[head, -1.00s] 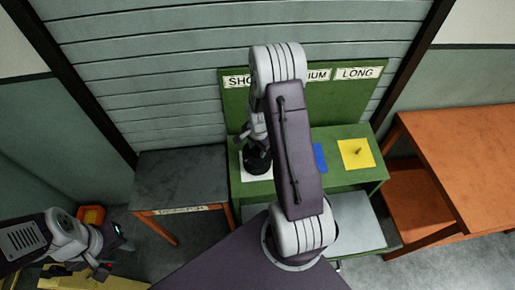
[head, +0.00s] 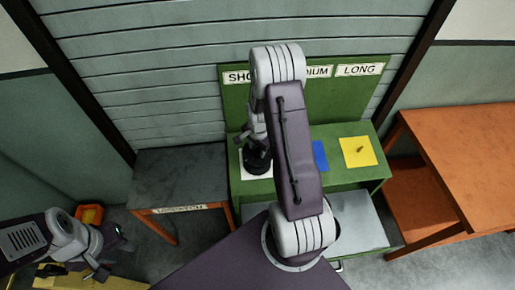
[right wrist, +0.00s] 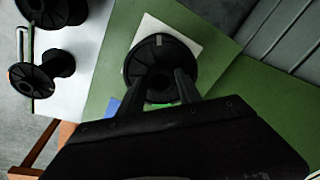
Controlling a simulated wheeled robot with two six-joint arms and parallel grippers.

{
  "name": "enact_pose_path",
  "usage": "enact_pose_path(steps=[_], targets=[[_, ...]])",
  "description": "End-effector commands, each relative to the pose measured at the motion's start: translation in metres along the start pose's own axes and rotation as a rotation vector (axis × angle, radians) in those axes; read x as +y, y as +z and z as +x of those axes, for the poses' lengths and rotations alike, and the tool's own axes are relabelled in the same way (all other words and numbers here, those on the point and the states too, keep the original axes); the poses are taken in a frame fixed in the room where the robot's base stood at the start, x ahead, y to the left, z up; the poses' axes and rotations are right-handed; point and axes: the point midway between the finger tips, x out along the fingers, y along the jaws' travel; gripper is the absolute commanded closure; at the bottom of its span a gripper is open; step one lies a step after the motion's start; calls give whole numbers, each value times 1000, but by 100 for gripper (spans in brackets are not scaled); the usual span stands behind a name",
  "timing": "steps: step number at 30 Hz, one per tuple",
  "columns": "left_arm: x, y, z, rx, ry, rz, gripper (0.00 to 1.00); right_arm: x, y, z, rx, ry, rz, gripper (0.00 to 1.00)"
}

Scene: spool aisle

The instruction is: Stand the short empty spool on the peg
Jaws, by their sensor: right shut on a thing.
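A black spool (head: 257,163) is at the white square (head: 243,172) under the sign that begins "SHO". In the right wrist view the same spool (right wrist: 160,55) shows its round flange end, over the white square (right wrist: 190,37). My right gripper (right wrist: 167,78) is shut on this spool. The spool hides the middle of the white square, so no peg shows there, and I cannot tell whether the spool touches the square. My left gripper (head: 104,265) hangs empty at the lower left, far from the spool; its finger gap is unclear.
The green stand (head: 350,183) also carries a blue square (head: 320,155) and a yellow square (head: 359,151) with a peg. A grey table (head: 180,178) and an orange bench (head: 470,160) flank the stand.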

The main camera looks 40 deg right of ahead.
Motion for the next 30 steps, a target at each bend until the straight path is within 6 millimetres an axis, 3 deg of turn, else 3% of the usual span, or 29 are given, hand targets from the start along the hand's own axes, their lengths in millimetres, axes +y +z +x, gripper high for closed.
enact_pose_path(steps=[1,2,4,5,16,25,30], targets=[[0,0,2,0,0,0,64,0,0,2,0,0,0,100],[0,0,2,0,0,0,64,0,0,2,0,0,0,56],[0,0,1,0,0,0,64,0,0,1,0,0,0,37],[0,0,1,0,0,0,64,0,0,1,0,0,0,34],[0,0,3,0,0,0,64,-1,-1,-4,2,-3,0,34],[0,2,14,0,0,0,64,-1,0,-65,3,-6,1,34],[0,2,16,0,0,0,64,0,0,-86,1,-2,0,34]])
